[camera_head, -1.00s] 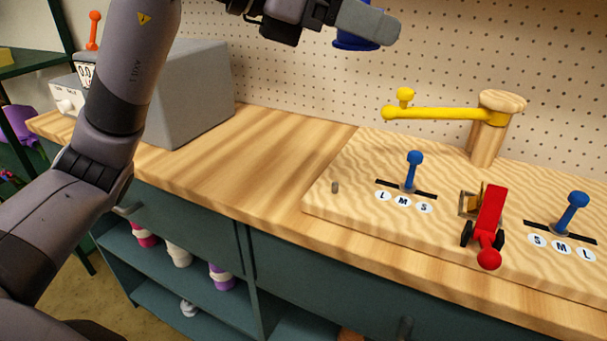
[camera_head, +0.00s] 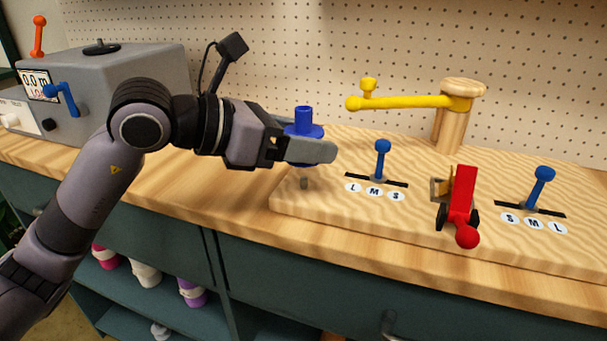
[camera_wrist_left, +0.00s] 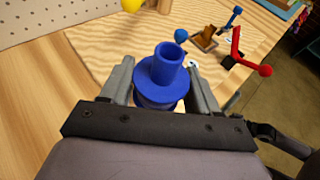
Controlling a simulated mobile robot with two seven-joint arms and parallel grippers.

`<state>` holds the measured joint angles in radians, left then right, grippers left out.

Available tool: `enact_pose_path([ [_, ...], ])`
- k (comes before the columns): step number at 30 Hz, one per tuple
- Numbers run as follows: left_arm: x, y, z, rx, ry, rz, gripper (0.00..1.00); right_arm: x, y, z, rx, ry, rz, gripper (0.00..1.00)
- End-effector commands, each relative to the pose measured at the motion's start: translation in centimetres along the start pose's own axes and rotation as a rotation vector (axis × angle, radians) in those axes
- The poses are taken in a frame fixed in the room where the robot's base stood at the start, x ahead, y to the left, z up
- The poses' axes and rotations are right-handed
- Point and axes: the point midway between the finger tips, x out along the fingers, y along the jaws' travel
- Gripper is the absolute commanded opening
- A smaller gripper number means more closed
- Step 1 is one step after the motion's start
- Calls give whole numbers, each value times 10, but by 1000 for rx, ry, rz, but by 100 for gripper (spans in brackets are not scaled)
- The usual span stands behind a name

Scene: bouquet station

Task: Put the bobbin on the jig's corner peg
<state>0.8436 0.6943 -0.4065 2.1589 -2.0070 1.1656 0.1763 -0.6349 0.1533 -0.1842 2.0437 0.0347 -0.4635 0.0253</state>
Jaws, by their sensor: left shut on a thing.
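The blue bobbin (camera_head: 303,118), a flanged spool with a hollow upright tube, is held upright in my left gripper (camera_head: 312,149). In the left wrist view the bobbin (camera_wrist_left: 162,77) sits between the two grey fingers (camera_wrist_left: 160,64), which are shut on it. In the head view the near finger hides its lower part. The jig (camera_head: 340,216) is a pale wooden board on the bench. Its small grey corner peg (camera_head: 304,182) shows just below the gripper, near the board's left front corner. I cannot tell the exact gap or alignment between bobbin and peg. My right gripper is not in view.
On the jig stand two blue levers (camera_head: 381,160) (camera_head: 540,187) in slots, a red-handled clamp (camera_head: 461,205) and a wooden post (camera_head: 453,130) with a yellow arm (camera_head: 405,102). A grey machine (camera_head: 130,85) stands at the left. A pegboard (camera_head: 540,60) closes the back.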

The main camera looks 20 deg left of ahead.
Motion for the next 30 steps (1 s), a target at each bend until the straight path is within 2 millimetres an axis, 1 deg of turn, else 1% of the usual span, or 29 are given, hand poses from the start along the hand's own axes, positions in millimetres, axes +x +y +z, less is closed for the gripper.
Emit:
enact_pose_path([
  [1,2,0,-5,-1,0,0,31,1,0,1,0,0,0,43],
  [5,5,0,-13,-2,1,-1,31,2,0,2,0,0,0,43],
  [9,12,0,-32,-2,2,-1,31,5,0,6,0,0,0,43],
  [12,15,0,-41,-2,0,-1,31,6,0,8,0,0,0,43],
  [21,16,0,-43,0,-1,0,31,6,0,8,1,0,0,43],
  [25,17,0,-47,0,-1,0,31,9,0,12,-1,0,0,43],
  [26,17,0,-47,0,0,0,64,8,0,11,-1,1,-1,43],
  [27,17,0,-46,0,0,0,77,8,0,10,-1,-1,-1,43],
  [28,17,0,-46,0,0,0,87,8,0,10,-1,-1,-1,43],
  [30,17,0,-46,0,0,0,87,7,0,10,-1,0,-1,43],
])
